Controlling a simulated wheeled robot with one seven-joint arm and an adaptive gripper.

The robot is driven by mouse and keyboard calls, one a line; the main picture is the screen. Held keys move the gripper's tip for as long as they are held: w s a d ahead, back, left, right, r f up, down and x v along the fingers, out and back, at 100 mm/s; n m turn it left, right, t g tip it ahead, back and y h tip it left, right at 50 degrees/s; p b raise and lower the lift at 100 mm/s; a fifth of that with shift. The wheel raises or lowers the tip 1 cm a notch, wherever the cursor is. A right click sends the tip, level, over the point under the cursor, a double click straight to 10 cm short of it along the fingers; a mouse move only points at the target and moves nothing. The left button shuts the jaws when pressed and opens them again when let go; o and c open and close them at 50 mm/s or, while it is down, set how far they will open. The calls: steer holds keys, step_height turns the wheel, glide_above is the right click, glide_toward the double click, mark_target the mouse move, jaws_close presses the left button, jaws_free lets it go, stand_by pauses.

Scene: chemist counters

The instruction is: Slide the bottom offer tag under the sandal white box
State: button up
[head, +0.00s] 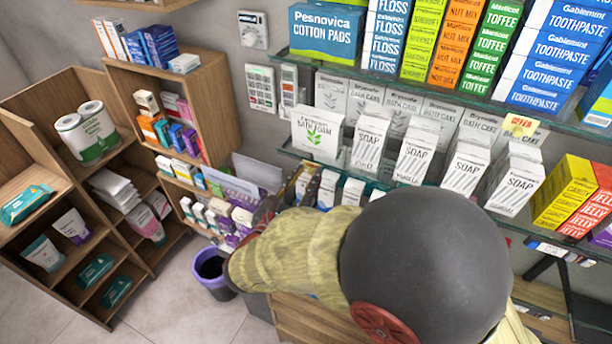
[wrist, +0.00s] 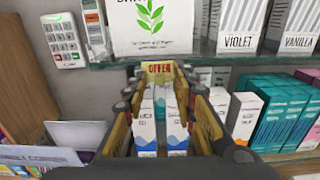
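In the head view my arm hides most of the gripper. Several striped white soap boxes stand in a row on the shelf, including one (head: 415,152) right of the middle. The wrist view reads Violet (wrist: 240,25) and Vanilla (wrist: 293,27); I cannot read which box is sandal.
A second offer tag (head: 519,126) is on the upper shelf's edge at right. Small white-blue boxes (wrist: 177,125) stand below, between my fingers in view. Teal boxes (wrist: 275,108) are at lower right.

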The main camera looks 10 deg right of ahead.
steer(key=shift+c, duration=1.2)
steer(key=c, duration=0.4)
jaws_close()
